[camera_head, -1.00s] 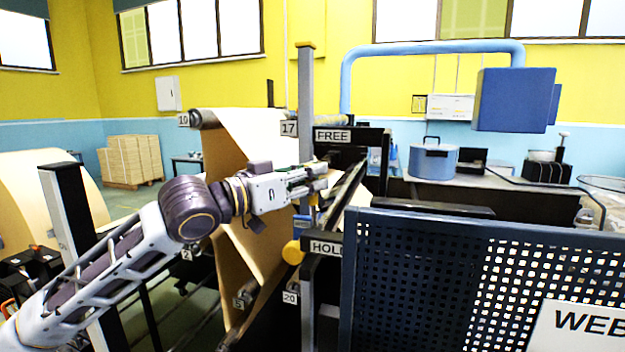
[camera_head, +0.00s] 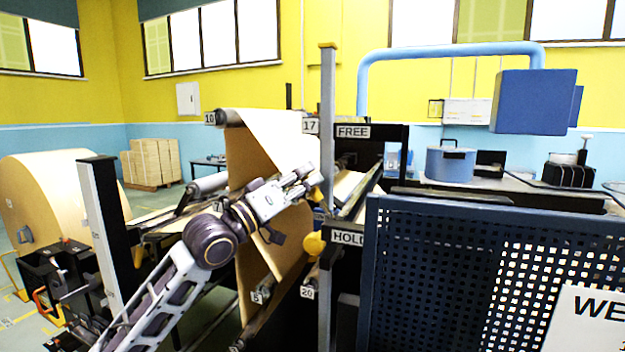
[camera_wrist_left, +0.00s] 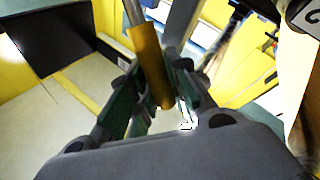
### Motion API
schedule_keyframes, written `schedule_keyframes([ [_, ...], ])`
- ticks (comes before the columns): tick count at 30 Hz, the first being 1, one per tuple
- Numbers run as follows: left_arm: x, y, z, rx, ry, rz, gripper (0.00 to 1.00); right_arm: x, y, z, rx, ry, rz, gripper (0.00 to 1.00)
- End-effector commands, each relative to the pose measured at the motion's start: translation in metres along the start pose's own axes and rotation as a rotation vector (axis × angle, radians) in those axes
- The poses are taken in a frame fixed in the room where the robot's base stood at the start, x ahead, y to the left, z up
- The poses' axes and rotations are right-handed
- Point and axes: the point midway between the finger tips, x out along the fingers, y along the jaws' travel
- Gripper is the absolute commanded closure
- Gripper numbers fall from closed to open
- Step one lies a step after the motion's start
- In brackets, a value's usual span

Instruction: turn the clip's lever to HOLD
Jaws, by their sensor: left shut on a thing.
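My left gripper (camera_head: 309,183) is in the middle of the head view, between the FREE label (camera_head: 353,131) above and the HOLD label (camera_head: 348,238) below. It is shut on the clip's lever. The lever's yellow grip (camera_wrist_left: 151,65) shows between the fingers in the left wrist view, with a metal rod running up from it. In the head view, a bit of yellow (camera_head: 318,194) shows at the fingertips. A yellow knob (camera_head: 314,243) sits beside the HOLD label. The lever's pivot is hard to make out. My right gripper is not in view.
A grey upright post (camera_head: 327,100) stands close to the fingertips. The brown paper web (camera_head: 268,130) hangs behind my left arm. A dark perforated guard panel (camera_head: 430,270) fills the lower right. A large kraft roll (camera_head: 55,195) stands at left.

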Motion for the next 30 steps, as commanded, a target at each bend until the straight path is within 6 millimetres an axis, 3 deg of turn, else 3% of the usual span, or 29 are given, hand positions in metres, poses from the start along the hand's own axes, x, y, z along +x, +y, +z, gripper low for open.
schedule_keyframes([
  [8, -0.011, -0.016, 0.002, -0.135, 0.091, 0.0, 1.0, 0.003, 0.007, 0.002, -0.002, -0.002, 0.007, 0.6],
  [21, -0.025, -0.038, 0.009, -0.337, 0.227, 0.0, 1.0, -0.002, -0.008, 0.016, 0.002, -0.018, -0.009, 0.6],
  [30, -0.032, -0.049, 0.015, -0.44, 0.296, 0.0, 1.0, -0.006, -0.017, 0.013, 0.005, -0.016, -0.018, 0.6],
])
